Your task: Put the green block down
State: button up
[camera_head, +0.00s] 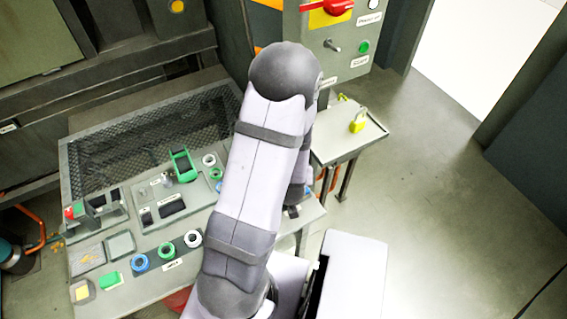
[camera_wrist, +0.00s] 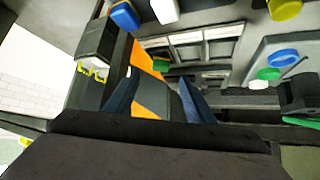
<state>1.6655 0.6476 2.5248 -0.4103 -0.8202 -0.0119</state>
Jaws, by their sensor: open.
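A small green block (camera_head: 110,281) lies at the front left corner of the grey workbench (camera_head: 140,295) in the head view, beside a yellow block. In the wrist view, a small dark green piece (camera_wrist: 176,71) shows just beyond my fingertips; I cannot tell whether it is the block. My gripper (camera_wrist: 158,78) has its two dark blue fingers spread, and I see nothing held between them. In the head view my gripper is mostly hidden behind my arm, near the right side of the bench.
A green frame (camera_head: 183,165) and several coloured rings, including a blue one (camera_head: 140,262), are on the bench. A yellow padlock (camera_head: 357,121) stands on a small side table (camera_head: 345,142). A control box (camera_head: 335,55) with a red handle is behind. Floor on the right is clear.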

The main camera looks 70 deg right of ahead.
jog(key=shift+x, duration=1.05)
jog(key=shift+p, duration=0.3)
jog(key=shift+p+x, duration=0.8)
jog(key=shift+x, duration=1.8)
jog(key=shift+w, duration=0.1)
jog(key=c, duration=1.2)
jog(key=shift+r, duration=0.2)
notch_tip(320, 180, up, 18)
jog(key=shift+f+p, duration=0.1)
jog(key=shift+p, duration=0.2)
jog(key=shift+d+n, duration=0.1)
jog(key=shift+n, duration=0.3)
